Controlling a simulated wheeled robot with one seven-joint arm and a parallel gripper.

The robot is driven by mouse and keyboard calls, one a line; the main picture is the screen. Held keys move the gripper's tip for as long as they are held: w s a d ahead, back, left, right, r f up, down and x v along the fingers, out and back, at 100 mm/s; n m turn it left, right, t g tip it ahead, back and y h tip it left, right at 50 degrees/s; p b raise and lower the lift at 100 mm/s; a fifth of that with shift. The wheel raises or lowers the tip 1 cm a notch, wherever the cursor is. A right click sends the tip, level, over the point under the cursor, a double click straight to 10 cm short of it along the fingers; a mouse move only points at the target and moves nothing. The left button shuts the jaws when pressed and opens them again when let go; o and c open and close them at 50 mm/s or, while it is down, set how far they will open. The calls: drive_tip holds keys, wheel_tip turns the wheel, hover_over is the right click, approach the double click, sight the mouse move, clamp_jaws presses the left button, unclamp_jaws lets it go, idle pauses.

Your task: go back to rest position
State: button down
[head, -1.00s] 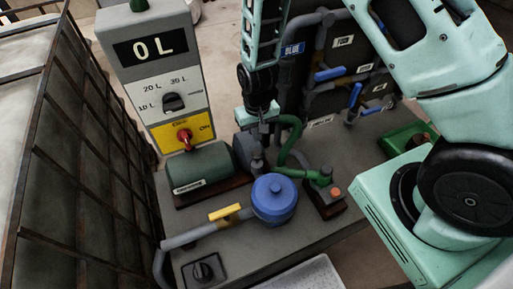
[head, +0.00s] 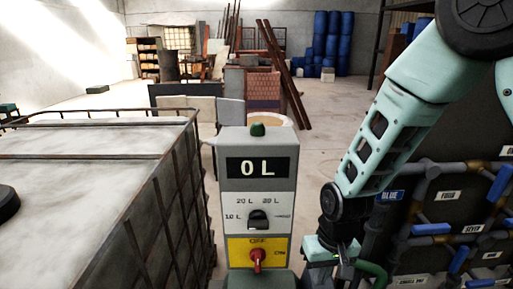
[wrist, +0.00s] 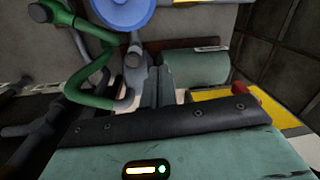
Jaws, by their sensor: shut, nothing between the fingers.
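My gripper (head: 341,268) hangs low in the head view, just right of the control box (head: 257,165); its tips are hard to make out there. In the wrist view the two fingers (wrist: 158,88) are together with nothing between them. They point toward the pump, whose green motor (wrist: 195,68) lies just beyond and to the right. A green pipe (wrist: 92,78) curves on the left, and a blue round cap (wrist: 122,10) is at the top. I cannot tell whether the fingers touch any of these.
The control box shows 0 L, with a black dial and a red knob (head: 257,258). A caged tank (head: 100,190) stands left. Labelled pipes with blue valve handles (head: 431,229) are at right, close to my arm. Open floor (head: 345,110) and blue barrels (head: 327,40) lie behind.

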drive_tip(key=s+r+n+b, duration=0.3)
drive_tip(key=s, duration=0.6)
drive_tip(key=s+r+n+b, duration=0.3)
drive_tip(key=s+r+b, duration=0.1)
drive_tip(key=s, duration=0.5)
drive_tip(key=shift+a+r+h+b, duration=0.15)
drive_tip(key=shift+a+h+b, duration=0.15)
drive_tip(key=shift+a, duration=0.15)
drive_tip(key=shift+w, duration=0.1)
